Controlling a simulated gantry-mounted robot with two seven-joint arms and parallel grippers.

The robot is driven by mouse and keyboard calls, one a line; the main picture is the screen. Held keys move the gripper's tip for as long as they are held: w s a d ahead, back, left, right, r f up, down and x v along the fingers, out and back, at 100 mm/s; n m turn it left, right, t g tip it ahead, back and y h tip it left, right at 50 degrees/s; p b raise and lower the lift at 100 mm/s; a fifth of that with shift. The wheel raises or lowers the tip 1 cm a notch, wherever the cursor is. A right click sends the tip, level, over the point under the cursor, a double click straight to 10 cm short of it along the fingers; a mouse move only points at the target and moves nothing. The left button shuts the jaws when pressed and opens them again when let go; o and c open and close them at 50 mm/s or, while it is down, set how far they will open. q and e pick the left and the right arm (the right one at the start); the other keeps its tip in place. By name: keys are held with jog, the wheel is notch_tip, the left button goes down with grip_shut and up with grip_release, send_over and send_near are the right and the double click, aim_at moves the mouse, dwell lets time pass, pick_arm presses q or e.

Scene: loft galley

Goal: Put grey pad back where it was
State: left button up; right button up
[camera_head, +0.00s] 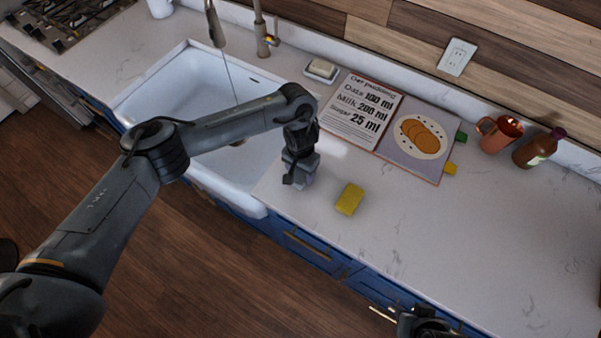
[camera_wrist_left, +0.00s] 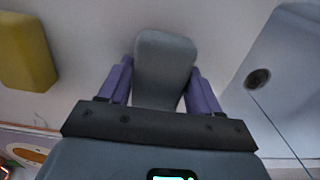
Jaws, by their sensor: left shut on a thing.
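The grey pad (camera_wrist_left: 163,62) is between the two purple fingers of my left gripper (camera_wrist_left: 160,85) in the left wrist view, with both fingers against its sides. In the head view my left gripper (camera_head: 302,180) points down over the counter strip just right of the sink. The pad is mostly hidden behind the gripper there, and I cannot tell whether it touches the counter. Part of my right arm's end (camera_head: 422,322) shows at the bottom edge of the head view; its fingers cannot be made out.
A yellow sponge (camera_head: 349,199) lies on the counter just right of my left gripper. The white sink (camera_head: 180,90) is to the left. An open recipe book (camera_head: 395,125), a soap dish (camera_head: 321,70), a copper mug (camera_head: 499,134) and a brown bottle (camera_head: 538,148) stand behind. The right counter is clear.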

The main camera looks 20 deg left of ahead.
pick_arm(q)
jog(key=shift+f, duration=0.4)
jog(key=o, duration=0.9)
jog(key=shift+f, duration=0.1)
jog(key=shift+o, duration=0.2)
